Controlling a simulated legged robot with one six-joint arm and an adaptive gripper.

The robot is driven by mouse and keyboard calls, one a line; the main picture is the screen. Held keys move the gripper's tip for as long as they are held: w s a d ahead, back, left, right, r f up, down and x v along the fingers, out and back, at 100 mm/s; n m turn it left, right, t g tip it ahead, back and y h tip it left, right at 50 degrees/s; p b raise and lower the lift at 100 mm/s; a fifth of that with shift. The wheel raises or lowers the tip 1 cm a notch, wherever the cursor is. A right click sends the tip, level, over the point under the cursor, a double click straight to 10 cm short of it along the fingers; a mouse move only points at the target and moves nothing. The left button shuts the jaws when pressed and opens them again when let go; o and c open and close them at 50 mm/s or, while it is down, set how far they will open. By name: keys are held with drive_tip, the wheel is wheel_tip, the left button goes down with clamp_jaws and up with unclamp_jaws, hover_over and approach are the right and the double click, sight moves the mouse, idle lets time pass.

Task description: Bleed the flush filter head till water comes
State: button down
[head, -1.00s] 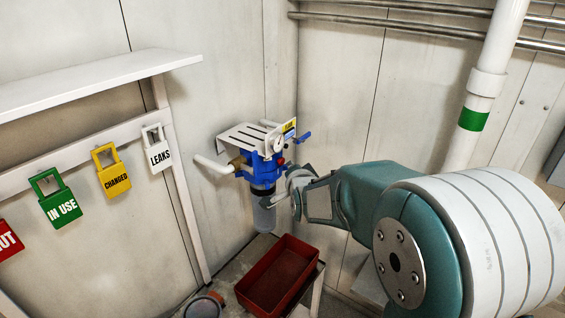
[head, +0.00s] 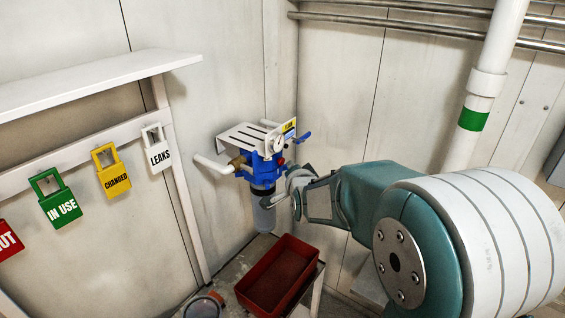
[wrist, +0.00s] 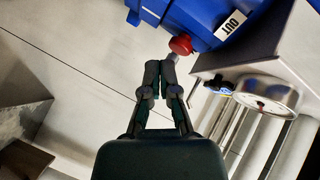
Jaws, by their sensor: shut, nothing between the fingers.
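The blue flush filter head (head: 256,180) hangs under a white slotted bracket in the corner, with a clear bowl (head: 264,217) below it. It also fills the top of the wrist view (wrist: 204,22), with an "OUT" label. A small red button (wrist: 181,44) sticks out of its underside in that view; it also shows in the head view (head: 281,161). My gripper (wrist: 161,64) is shut and empty, its fingertips just below the red button in the picture. I cannot tell whether they touch it. No water shows.
A round gauge (wrist: 267,94) and a blue-handled valve (head: 302,137) sit beside the filter head. A red tray (head: 262,296) stands on a low table beneath. Padlock-shaped tags, such as the yellow "CHANGED" one (head: 112,181), hang on the left rail. A white pipe (head: 488,85) runs at right.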

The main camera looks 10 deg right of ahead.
drive_tip(key=shift+a, duration=0.1)
drive_tip(key=shift+w+a+r, duration=0.1)
drive_tip(key=shift+w+a, duration=0.05)
drive_tip(key=shift+w, duration=0.05)
drive_tip(key=shift+w+a, duration=0.35)
idle(0.9)
drive_tip(key=shift+d, duration=0.1)
idle(1.0)
drive_tip(key=shift+s+d, duration=0.55)
drive_tip(key=shift+s, duration=0.1)
drive_tip(key=s+d, duration=0.3)
drive_tip(key=shift+s+d, duration=0.25)
drive_tip(key=shift+d, duration=0.05)
idle(0.4)
